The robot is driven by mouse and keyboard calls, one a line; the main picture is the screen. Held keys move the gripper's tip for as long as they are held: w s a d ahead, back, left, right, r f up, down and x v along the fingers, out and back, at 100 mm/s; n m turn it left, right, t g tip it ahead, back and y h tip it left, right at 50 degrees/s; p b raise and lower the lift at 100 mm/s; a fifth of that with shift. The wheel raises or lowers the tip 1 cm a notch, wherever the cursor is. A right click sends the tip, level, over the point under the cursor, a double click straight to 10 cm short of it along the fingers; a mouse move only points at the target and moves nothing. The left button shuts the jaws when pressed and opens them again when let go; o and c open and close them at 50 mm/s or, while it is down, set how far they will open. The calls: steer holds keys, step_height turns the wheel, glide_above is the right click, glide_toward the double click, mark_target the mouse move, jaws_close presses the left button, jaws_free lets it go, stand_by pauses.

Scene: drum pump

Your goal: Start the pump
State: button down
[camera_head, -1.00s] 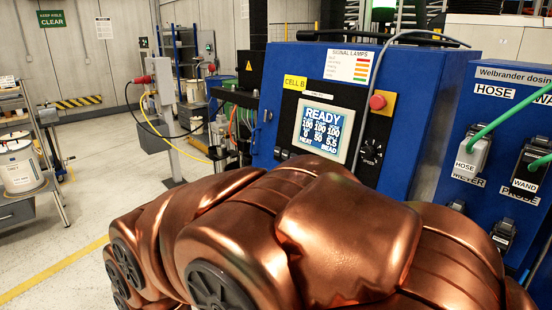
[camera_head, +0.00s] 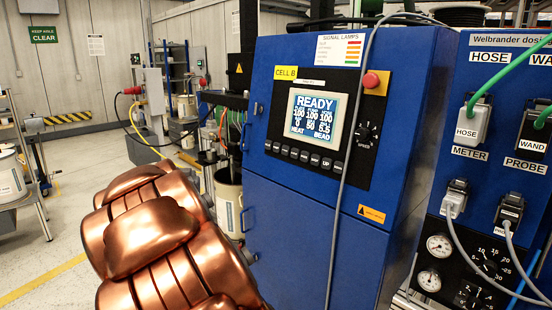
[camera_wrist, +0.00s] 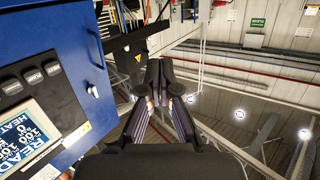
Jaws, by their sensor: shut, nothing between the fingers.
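The blue control cabinet (camera_head: 300,225) stands in the middle of the head view. A row of dark push buttons (camera_head: 303,154) lies under the screen; one reads UP. A red mushroom button (camera_head: 371,81) and a black SPEED knob (camera_head: 365,131) sit to the right. In the wrist view the screen (camera_wrist: 24,135) and some buttons (camera_wrist: 31,76) show at the left, tilted. My gripper (camera_wrist: 166,69) is shut and empty, beside the cabinet and apart from its panel. In the head view my gripper is hidden.
A blue dosing panel (camera_head: 490,150) with HOSE and WAND plugs stands at the right, with gauges (camera_head: 435,262) below. A grey cable (camera_head: 345,180) hangs across the cabinet front. A drum (camera_head: 230,200) stands left of the cabinet. Open floor (camera_head: 60,250) lies further left.

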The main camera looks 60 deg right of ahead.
mark_target(277, 148)
steer(key=s+d+r+m+g+h+b, duration=0.2)
steer(key=s+d+m+g+h, duration=0.1)
steer(key=s+d+h, duration=0.2)
steer(key=s+d+r+m+g+h+b, duration=0.1)
steer(key=s+d+r+m+g+h, duration=0.2)
steer(key=s+d+h, duration=0.2)
steer(key=d, duration=0.3)
steer(key=shift+d+r+b, duration=0.15)
steer(key=shift+d+b, duration=0.2)
steer(key=shift+d, duration=0.05)
steer(key=shift+s+d+f, duration=0.3)
steer(key=shift+s+d, duration=0.05)
steer(key=shift+d, duration=1.05)
steer(key=shift+s+d+f, duration=0.3)
steer(key=shift+s+d, duration=0.05)
steer(key=shift+d, duration=1)
steer(key=shift+s+d+f, duration=0.3)
steer(key=shift+s+d, duration=0.05)
steer(key=shift+d, duration=1.05)
steer(key=shift+d, duration=0.2)
steer(key=shift+s+d, duration=0.15)
steer(key=shift+d, duration=0.1)
